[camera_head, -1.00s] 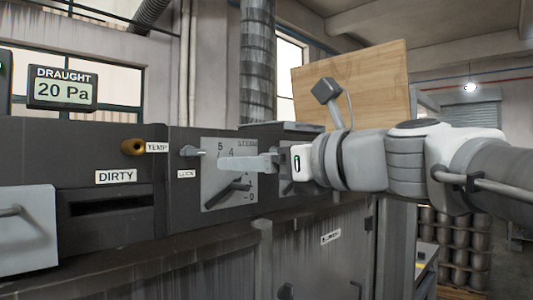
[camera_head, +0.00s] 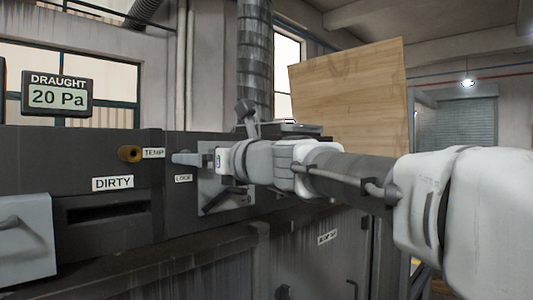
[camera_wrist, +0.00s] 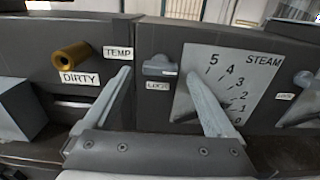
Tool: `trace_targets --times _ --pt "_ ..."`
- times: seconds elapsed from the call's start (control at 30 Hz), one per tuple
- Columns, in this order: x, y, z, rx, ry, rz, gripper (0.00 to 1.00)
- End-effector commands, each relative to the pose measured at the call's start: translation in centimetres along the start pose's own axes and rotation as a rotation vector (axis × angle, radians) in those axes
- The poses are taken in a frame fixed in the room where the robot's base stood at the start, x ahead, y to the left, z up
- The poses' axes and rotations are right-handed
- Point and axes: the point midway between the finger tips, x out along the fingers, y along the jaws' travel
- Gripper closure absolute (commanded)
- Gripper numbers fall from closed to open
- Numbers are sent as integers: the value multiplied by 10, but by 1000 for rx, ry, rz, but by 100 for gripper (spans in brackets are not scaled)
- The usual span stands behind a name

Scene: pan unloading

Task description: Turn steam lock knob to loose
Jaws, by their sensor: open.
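The grey steam lock knob (camera_head: 184,158) sits on the dark panel above a small LOCK label, left of the steam plate (camera_head: 208,199). In the wrist view the knob (camera_wrist: 158,67) shows between and beyond my two fingertips, with its grip lying sideways. My gripper (camera_wrist: 157,71) is open, one finger on each side of the knob, and holds nothing. In the head view my gripper (camera_head: 207,160) is just right of the knob, at about its height. I cannot tell the remaining distance or whether a finger touches the panel.
A brass TEMP knob (camera_wrist: 71,56) is left of my left finger, above the DIRTY label. The steam plate (camera_wrist: 238,98) with its numbered scale lies behind my right finger. A grey drawer front (camera_head: 22,235) projects at lower left. A draught display (camera_head: 57,94) reads 20 Pa.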

Motion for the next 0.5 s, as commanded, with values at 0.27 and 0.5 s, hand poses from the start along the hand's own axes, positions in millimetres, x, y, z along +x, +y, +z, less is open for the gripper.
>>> trace_targets --times 0.27,0.5 --pt "26 0 0 0 0 0 10" --pt "28 0 0 -1 -1 -1 10"
